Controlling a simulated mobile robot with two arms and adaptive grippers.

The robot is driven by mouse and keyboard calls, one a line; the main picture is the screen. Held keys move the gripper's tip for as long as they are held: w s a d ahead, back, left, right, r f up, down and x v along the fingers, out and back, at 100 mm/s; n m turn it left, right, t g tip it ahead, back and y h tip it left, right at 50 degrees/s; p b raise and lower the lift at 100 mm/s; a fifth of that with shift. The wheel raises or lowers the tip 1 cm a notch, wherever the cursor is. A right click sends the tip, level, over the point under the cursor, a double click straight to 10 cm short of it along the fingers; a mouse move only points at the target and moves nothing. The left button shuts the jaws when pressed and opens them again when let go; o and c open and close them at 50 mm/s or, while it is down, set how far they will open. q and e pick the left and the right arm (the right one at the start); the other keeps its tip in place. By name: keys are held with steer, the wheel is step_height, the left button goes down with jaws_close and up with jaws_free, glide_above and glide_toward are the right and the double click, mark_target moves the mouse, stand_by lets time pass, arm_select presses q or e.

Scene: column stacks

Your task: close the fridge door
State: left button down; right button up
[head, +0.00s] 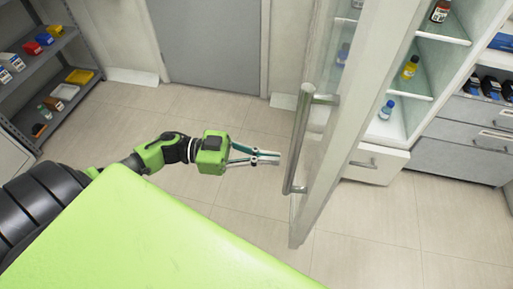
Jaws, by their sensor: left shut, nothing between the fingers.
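The fridge door (330,130) is a tall glass panel in a pale frame and stands open, seen nearly edge-on. Its long metal handle (299,140) is on the left side of the door. The fridge interior (425,75) shows to the right, with bottles on white shelves. My left gripper (277,158) is shut and empty, pointing right, with its tips just left of the handle. I cannot tell whether the tips touch the handle or the door. My right gripper is out of the picture.
A grey shelf rack (50,75) with small boxes stands at the far left. A grey door (213,45) is in the back wall. A white drawer (376,164) sits below the fridge shelves, and grey drawers (465,150) stand at the right. The tiled floor (370,235) is clear.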

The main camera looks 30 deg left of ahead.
arm_select(q)
steer(key=b+x, duration=0.1)
steer(key=x, duration=0.6)
steer(key=shift+d, duration=0.35)
steer(key=shift+w, duration=0.15)
